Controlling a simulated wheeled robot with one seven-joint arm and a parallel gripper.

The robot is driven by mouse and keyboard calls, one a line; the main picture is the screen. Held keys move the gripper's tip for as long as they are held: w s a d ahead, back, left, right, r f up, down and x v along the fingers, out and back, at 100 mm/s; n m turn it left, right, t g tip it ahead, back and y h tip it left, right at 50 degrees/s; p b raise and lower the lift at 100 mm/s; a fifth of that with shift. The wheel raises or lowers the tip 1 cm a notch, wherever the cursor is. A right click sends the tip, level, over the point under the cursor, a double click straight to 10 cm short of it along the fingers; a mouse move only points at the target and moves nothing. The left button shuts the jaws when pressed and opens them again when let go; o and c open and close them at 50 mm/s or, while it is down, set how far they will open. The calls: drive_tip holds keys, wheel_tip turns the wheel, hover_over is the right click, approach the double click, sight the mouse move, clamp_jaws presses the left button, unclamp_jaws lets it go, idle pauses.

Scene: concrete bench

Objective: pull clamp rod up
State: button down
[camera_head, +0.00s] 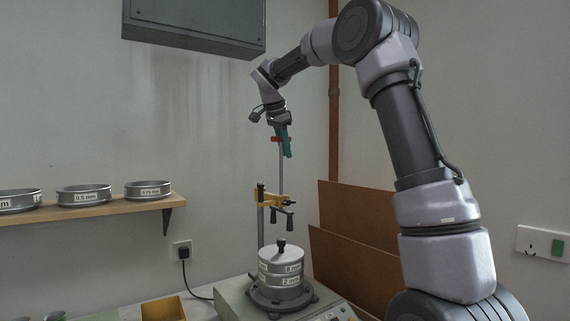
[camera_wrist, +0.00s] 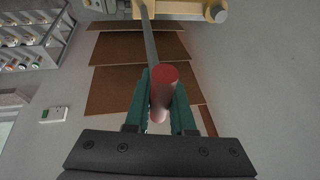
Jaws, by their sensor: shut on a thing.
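The clamp rod (camera_head: 281,170) is a thin grey upright rod with a red end (camera_head: 274,139). It passes down to the yellow clamp bracket (camera_head: 270,198), which is on a grey post (camera_head: 260,222). My gripper (camera_head: 285,145) has green fingers and is shut on the red end of the rod. The wrist view shows the red grip (camera_wrist: 165,76) between the two green fingers (camera_wrist: 161,100), with the rod (camera_wrist: 150,42) running to the yellow bracket (camera_wrist: 170,12). Below the bracket, the stack of steel sieves (camera_head: 281,270) with a black lid knob stands on the shaker base (camera_head: 238,296).
A wooden shelf (camera_head: 95,211) with several labelled sieves is at the left. A grey wall box (camera_head: 195,25) hangs above. Brown boards (camera_head: 360,225) lean behind the shaker, near a vertical brown pipe (camera_head: 334,120). A yellow tray (camera_head: 163,309) is at the lower left.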

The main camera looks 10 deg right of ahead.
drive_tip(key=shift+r, duration=0.1)
drive_tip(key=c, duration=0.8)
unclamp_jaws()
drive_tip(key=shift+o, duration=0.2)
drive_tip(key=v, duration=1)
drive_tip(key=shift+r, duration=0.35)
drive_tip(key=shift+s+a, duration=0.1)
drive_tip(key=s+d+f+n+y, duration=0.1)
drive_tip(key=s+d+f+n, duration=0.15)
drive_tip(key=s, duration=0.55)
drive_tip(key=s+d+f+n+y, duration=0.2)
drive_tip(key=s+d+n, duration=0.2)
drive_tip(key=s, duration=0.4)
drive_tip(key=s+d+f+n+t+y, duration=0.1)
drive_tip(key=s+f+n+t+y, duration=0.1)
drive_tip(key=s+f, duration=1.1)
drive_tip(key=shift+s+d+f+n+t, duration=0.25)
drive_tip(key=shift+s+n+t, duration=0.45)
drive_tip(key=shift+s, duration=0.35)
